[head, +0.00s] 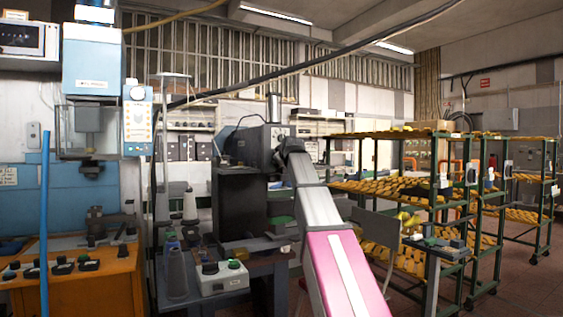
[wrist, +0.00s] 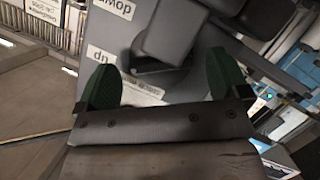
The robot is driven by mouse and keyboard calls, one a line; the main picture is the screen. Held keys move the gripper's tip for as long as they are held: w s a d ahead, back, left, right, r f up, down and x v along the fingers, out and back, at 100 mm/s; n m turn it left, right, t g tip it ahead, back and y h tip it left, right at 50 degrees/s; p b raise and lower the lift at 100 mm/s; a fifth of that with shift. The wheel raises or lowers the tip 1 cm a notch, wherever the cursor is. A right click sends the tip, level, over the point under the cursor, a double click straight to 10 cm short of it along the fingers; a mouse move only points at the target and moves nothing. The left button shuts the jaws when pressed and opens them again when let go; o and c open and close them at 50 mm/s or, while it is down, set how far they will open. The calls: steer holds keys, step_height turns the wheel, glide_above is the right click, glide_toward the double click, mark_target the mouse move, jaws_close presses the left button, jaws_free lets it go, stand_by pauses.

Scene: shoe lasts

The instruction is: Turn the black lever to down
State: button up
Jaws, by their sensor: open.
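In the wrist view, the black lever (wrist: 175,30) shows as a dark block in front of a grey panel (wrist: 185,80). The panel bears a "down" label (wrist: 112,6) and an "up" label (wrist: 100,52), both upside down in this view. My gripper (wrist: 163,82) is open, its two green fingertips apart on either side of the lever's lower part in the picture. I see no clear contact with the lever. Which label the lever points to cannot be told. In the head view, my arm reaches to a dark machine (head: 250,145); the lever is not distinguishable there.
Green racks (head: 442,185) with yellow shoe lasts stand at the right. A control box (head: 220,278) with knobs and thread cones (head: 177,272) sits at the lower left of the machine. An orange bench (head: 100,285) and a blue pole (head: 44,215) are at the left.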

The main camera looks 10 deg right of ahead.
steer(key=shift+w+f, duration=0.15)
steer(key=shift+w, duration=0.25)
steer(key=c, duration=0.9)
steer(key=shift+c, duration=0.2)
steer(key=shift+m, duration=0.3)
steer(key=shift+d+m+g+y, duration=0.1)
steer(key=shift+m+g+y, duration=0.4)
steer(key=shift+m+y, duration=0.3)
steer(key=m+y, duration=0.1)
steer(key=m, duration=0.1)
steer(key=shift+d+m+g, duration=0.1)
steer(key=shift+m+g, duration=0.2)
steer(key=m+y, duration=0.3)
steer(key=m, duration=0.1)
steer(key=shift+m+y, duration=0.3)
steer(key=shift+g, duration=0.3)
